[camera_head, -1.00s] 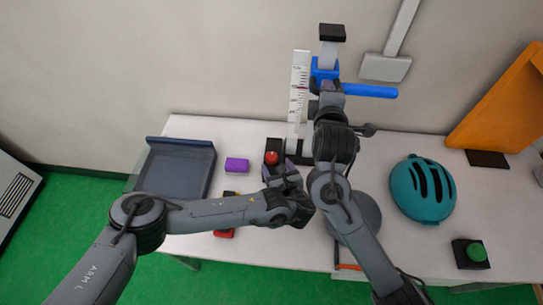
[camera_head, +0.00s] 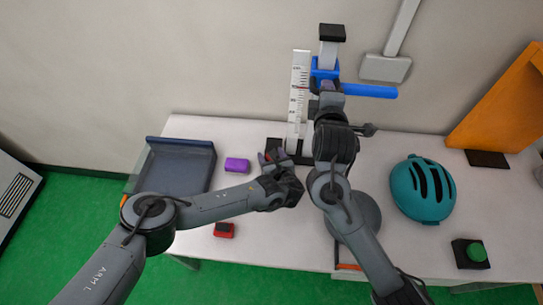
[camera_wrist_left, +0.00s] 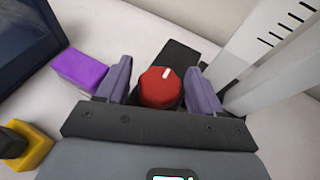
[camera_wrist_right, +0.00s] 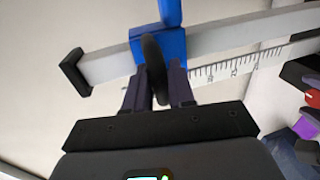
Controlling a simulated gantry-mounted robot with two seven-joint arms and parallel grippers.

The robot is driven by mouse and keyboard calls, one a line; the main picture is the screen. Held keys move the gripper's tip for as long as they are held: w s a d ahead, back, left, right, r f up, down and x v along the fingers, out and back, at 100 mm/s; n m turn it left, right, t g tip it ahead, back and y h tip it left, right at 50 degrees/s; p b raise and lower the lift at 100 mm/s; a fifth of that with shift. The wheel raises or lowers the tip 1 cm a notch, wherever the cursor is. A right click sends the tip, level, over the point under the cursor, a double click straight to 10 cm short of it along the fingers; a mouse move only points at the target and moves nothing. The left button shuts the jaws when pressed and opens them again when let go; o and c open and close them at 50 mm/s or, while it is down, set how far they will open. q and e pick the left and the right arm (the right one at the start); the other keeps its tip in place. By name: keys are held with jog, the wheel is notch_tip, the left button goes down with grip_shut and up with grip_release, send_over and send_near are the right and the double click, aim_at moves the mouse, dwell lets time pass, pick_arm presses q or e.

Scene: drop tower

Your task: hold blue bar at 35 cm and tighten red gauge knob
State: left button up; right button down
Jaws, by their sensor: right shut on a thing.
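The blue bar (camera_head: 370,90) sticks out to the right from a blue carriage (camera_wrist_right: 170,45) on a light upright post. My right gripper (camera_wrist_right: 158,82) is shut on a dark oval handle in front of the carriage. The red gauge knob (camera_wrist_left: 158,88) with a white mark sits on a black block. My left gripper (camera_wrist_left: 160,76) is open, its fingers on either side of the knob with small gaps. In the head view the left gripper (camera_head: 272,160) mostly hides the knob.
A grey tray (camera_head: 180,165) stands at the left with a purple block (camera_head: 237,165) beside it. A red block (camera_head: 224,230) lies near the front edge. A teal helmet (camera_head: 422,189) and green button (camera_head: 476,252) are at the right. A yellow block (camera_wrist_left: 38,148) shows lower left.

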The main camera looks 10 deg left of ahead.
pick_arm(q)
jog(key=c, duration=0.8)
pick_arm(e)
jog(key=shift+r, duration=0.1)
pick_arm(q)
jog(key=shift+o, duration=0.2)
jog(key=shift+r+m+h, duration=0.15)
jog(key=shift+m+h, duration=0.25)
jog(key=shift+w+m+t+h, duration=0.1)
jog(key=shift+m+t+h, duration=0.3)
jog(key=shift+m+h, duration=0.7)
jog(key=m+h, duration=0.3)
jog(key=m+g+h, duration=0.1)
jog(key=m+h, duration=0.2)
jog(key=h, duration=0.1)
jog(key=shift+a, duration=0.2)
jog(key=m+g+h, duration=0.3)
jog(key=m+h, duration=0.2)
jog(key=shift+f+g, duration=0.2)
jog(key=shift+g, duration=0.2)
jog(key=shift+d+m+g+h, duration=0.1)
jog(key=shift+m+g+h, duration=1.3)
jog(key=shift+m+g, duration=0.9)
pick_arm(e)
jog(key=shift+s+a, duration=0.1)
